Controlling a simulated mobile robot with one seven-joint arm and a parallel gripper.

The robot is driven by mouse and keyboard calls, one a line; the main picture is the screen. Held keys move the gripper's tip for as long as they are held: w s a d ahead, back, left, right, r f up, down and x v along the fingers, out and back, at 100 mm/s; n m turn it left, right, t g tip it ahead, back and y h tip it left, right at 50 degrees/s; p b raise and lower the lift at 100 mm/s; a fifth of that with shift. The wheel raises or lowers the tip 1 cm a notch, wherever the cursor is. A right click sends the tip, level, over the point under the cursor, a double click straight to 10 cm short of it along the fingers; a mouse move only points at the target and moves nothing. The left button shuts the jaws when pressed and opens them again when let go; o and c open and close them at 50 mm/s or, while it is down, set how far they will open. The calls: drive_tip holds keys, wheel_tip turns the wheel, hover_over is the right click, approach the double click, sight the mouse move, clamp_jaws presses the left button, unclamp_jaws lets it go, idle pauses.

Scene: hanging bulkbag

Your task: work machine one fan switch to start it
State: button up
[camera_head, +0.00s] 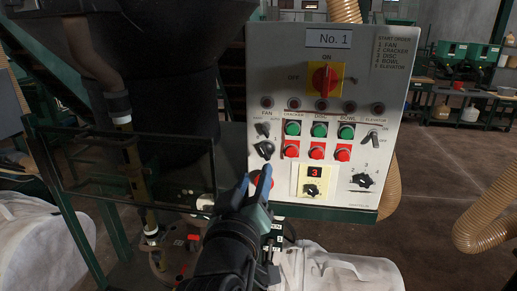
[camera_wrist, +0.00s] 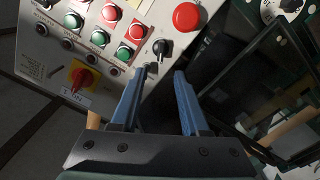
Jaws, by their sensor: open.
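The control panel (camera_head: 300,75), labelled No. 1, is a white box with a FAN column at its left edge. The fingers look apart from the knob. The panel appears turned over in this view.
A red mushroom button (camera_wrist: 186,15) sits close to the fan knob. Green buttons (camera_head: 319,131) and red buttons (camera_head: 316,152) stand to its right, with a red-yellow main switch (camera_head: 324,77) above. A dark metal frame (camera_head: 120,135) stands left of the panel.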

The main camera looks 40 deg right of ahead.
sight(262, 152)
drive_tip(key=p+x, duration=0.2)
drive_tip(key=x, duration=0.5)
drive_tip(key=shift+w+r, duration=0.1)
drive_tip(key=shift+x, duration=0.85)
drive_tip(key=shift+a, duration=0.1)
clamp_jaws()
